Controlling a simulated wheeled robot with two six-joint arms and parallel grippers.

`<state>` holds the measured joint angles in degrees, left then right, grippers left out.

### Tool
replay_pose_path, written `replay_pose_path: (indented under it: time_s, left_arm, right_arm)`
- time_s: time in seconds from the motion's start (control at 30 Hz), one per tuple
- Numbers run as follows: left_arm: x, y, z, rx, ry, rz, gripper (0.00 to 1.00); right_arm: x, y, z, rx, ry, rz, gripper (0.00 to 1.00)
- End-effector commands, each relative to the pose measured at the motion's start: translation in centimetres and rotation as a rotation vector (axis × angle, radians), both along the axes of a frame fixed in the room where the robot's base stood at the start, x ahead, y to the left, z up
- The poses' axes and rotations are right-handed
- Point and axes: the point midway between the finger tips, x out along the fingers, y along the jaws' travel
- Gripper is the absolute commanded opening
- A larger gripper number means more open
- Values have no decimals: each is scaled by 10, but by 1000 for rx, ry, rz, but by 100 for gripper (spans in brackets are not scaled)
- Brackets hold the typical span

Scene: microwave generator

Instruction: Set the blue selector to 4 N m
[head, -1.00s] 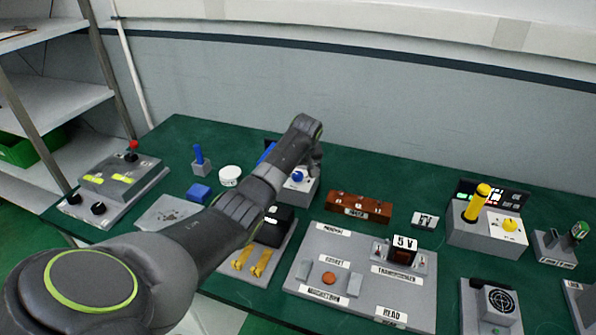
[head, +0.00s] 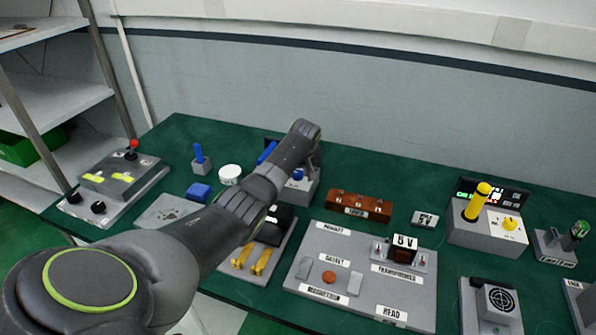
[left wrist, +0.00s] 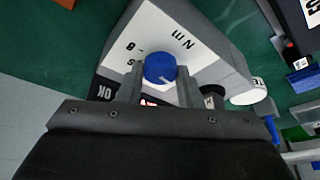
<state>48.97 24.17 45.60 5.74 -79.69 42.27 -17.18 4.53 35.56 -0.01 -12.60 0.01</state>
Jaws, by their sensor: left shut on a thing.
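The blue selector (left wrist: 160,67) is a round knob with a pale pointer line on the white face of a grey box (left wrist: 205,50). In the left wrist view, "N m", an "8" and another partly hidden mark are printed around it. The pointer line slants toward the lower right of that view; I cannot tell which value it marks. My left gripper (left wrist: 157,80) has one finger on each side of the knob and is shut on it. In the head view the selector (head: 298,174) shows beside my left gripper (head: 310,168). My right gripper is not in view.
A red-lit display beside the selector is mostly hidden by my gripper. A brown switch block (head: 360,206) stands to the right of the box, a white round knob (head: 230,174) to its left. A grey panel (head: 318,258) lies in front. Green table shows between them.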

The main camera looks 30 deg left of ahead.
Motion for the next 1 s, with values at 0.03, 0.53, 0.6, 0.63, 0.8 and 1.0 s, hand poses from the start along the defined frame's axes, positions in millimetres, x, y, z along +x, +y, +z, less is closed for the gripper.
replay_pose_path:
  time_s: [0.03,0.53,0.6,0.63,0.8,1.0]
  left_arm:
    - [0,0,0,0,0,0,9]
    - [-1,1,3,-1,1,-183,9]
    - [-1,2,3,0,1,-242,9]
    - [-1,2,3,-1,1,-269,9]
    - [-1,3,2,-1,-1,-429,9]
    - [-1,4,1,0,-1,-618,9]
  right_arm:
    - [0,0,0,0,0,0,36]
    - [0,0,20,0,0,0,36]
    - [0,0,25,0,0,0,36]
    - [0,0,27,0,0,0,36]
    - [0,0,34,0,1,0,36]
    - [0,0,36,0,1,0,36]
